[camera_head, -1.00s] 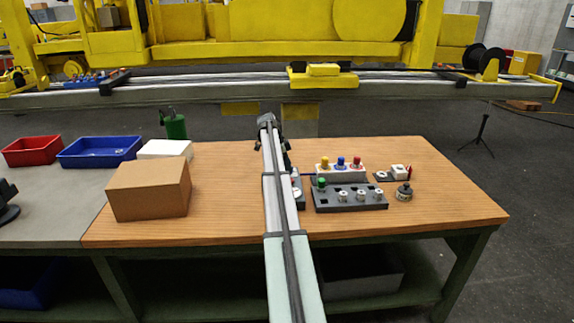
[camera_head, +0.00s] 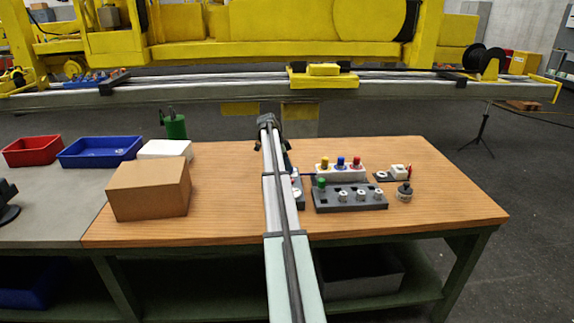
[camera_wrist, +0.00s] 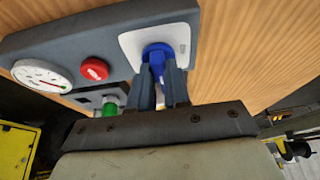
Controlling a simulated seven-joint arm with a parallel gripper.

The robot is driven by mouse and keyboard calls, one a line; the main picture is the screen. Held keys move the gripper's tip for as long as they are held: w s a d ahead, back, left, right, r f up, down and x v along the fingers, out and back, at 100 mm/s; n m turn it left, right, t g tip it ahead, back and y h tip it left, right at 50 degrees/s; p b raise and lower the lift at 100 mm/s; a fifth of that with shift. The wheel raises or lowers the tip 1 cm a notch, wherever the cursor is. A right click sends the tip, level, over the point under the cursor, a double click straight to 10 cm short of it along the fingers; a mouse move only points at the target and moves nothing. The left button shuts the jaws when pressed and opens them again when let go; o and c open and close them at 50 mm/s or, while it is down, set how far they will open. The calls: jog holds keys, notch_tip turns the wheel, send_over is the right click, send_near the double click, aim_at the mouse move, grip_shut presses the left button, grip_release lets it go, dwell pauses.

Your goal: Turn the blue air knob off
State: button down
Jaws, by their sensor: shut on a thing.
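The blue air knob (camera_wrist: 155,53) stands on a white square plate (camera_wrist: 180,38) on a dark grey panel (camera_wrist: 80,42). In the wrist view my gripper (camera_wrist: 161,74) has its two fingers on either side of the knob and is shut on it. The fingers hide part of the knob. The panel also carries a round white gauge (camera_wrist: 42,76) and a red button (camera_wrist: 94,69). In the head view my arm hides the knob and most of the panel (camera_head: 299,190).
Right of my arm are a grey block (camera_head: 350,203) with several fittings and a white block (camera_head: 341,174) with yellow, blue and red knobs. A cardboard box (camera_head: 148,190) stands to the left. The table's front middle is clear.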

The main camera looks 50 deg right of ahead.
jog(key=shift+n, duration=0.3)
jog(key=n, duration=0.2)
jog(key=n+t+h, duration=0.1)
jog(key=shift+s+a+n, duration=0.15)
jog(key=shift+s+n, duration=0.05)
jog(key=shift+n, duration=0.2)
jog(key=n+t, duration=0.2)
jog(key=n, duration=0.2)
jog(key=shift+s+n, duration=0.1)
jog(key=shift+n, duration=0.2)
jog(key=n+t, duration=0.2)
jog(key=n, duration=0.2)
jog(key=shift+s, duration=0.1)
jog(key=shift+n+t+y, duration=0.5)
jog(key=shift+n+t, duration=0.1)
jog(key=shift+n, duration=1.8)
jog(key=c, duration=1.1)
grip_release()
